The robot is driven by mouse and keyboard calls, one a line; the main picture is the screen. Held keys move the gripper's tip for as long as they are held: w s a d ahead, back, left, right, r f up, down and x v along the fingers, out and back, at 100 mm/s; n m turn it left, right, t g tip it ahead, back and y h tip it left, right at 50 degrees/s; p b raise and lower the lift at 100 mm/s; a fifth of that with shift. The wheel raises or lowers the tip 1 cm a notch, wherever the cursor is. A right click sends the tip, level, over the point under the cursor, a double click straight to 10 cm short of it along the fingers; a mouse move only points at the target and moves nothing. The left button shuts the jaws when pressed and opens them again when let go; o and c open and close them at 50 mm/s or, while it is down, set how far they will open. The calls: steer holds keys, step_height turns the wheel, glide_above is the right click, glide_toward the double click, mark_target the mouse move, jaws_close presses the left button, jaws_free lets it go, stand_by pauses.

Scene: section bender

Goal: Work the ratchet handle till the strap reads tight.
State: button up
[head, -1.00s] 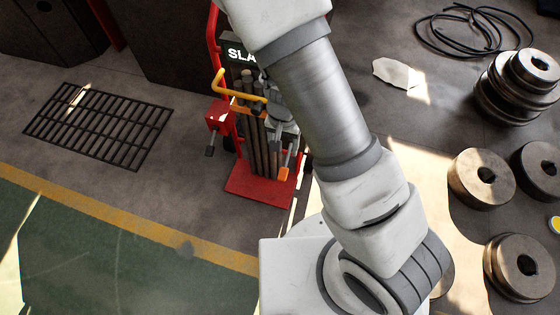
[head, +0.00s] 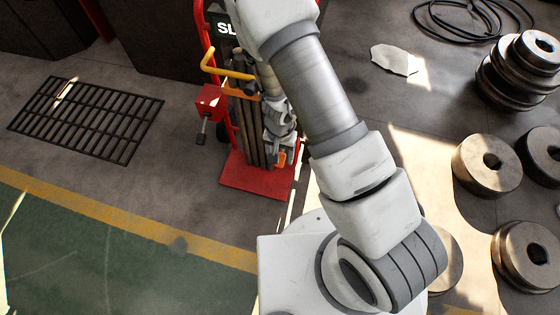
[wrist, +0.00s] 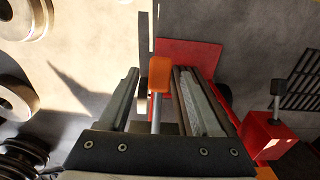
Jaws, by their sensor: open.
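The ratchet handle has an orange grip (head: 280,158) at the front of a red upright cart (head: 255,182) in the head view. In the wrist view its orange grip (wrist: 160,73) and metal shaft stand between my two fingers. My gripper (wrist: 157,92) is open around the handle, with a gap visible on at least the left side. In the head view my gripper (head: 281,122) covers part of the handle. An orange strap (head: 246,97) crosses upright metal bars (head: 249,135) on the cart. The display (head: 226,29) shows "SL"; my arm hides the rest.
A red box (head: 210,98) with a black-tipped lever is left of the bars; it also shows in the wrist view (wrist: 265,135). A yellow bent bar (head: 225,68) sticks out above it. Heavy metal rollers (head: 487,166) stand right. A floor grate (head: 86,118) lies left.

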steer(key=shift+f, duration=0.85)
jaws_close()
stand_by(0.9)
